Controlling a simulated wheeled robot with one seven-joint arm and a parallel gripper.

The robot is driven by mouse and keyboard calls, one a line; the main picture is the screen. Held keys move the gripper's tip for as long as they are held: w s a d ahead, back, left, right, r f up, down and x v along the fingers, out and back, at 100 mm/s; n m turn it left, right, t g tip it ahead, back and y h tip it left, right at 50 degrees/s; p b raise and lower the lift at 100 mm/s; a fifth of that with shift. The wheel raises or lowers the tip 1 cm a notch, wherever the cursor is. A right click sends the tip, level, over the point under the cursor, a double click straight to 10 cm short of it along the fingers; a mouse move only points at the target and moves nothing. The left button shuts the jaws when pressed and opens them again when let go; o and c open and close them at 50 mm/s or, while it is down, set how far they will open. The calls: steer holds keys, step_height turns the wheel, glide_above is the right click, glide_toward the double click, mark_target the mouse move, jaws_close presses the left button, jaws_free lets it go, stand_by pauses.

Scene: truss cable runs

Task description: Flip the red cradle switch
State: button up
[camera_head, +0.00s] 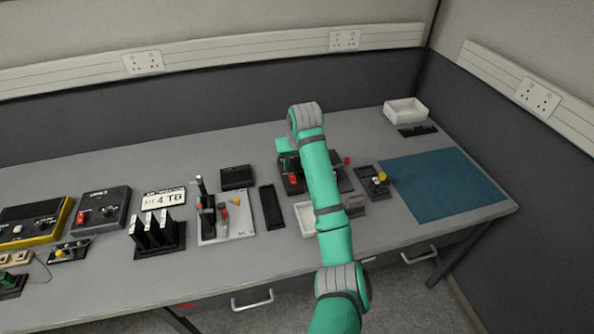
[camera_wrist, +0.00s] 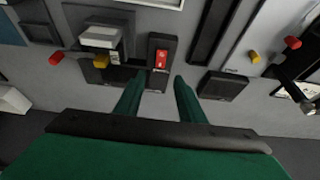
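The red cradle switch (camera_wrist: 161,59) shows in the wrist view as a small red rocker in a dark upright housing, just beyond and between my fingertips. My gripper (camera_wrist: 157,82) is open, its two green fingers apart with nothing between them. I cannot tell whether either finger touches the switch housing. In the head view my green arm reaches over the table and hides most of this spot. A red part (camera_head: 292,179) shows just left of the arm there, on a dark unit.
A grey lever block (camera_wrist: 101,36) with a yellow knob stands left of the switch in the wrist view. A dark block (camera_wrist: 222,85) lies to the right.

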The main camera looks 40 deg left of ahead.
mark_target(292, 177)
steer(key=x, duration=0.8)
steer(key=shift+s+a+f, duration=0.15)
steer(key=shift+w+f, duration=0.25)
steer(key=shift+f, duration=0.25)
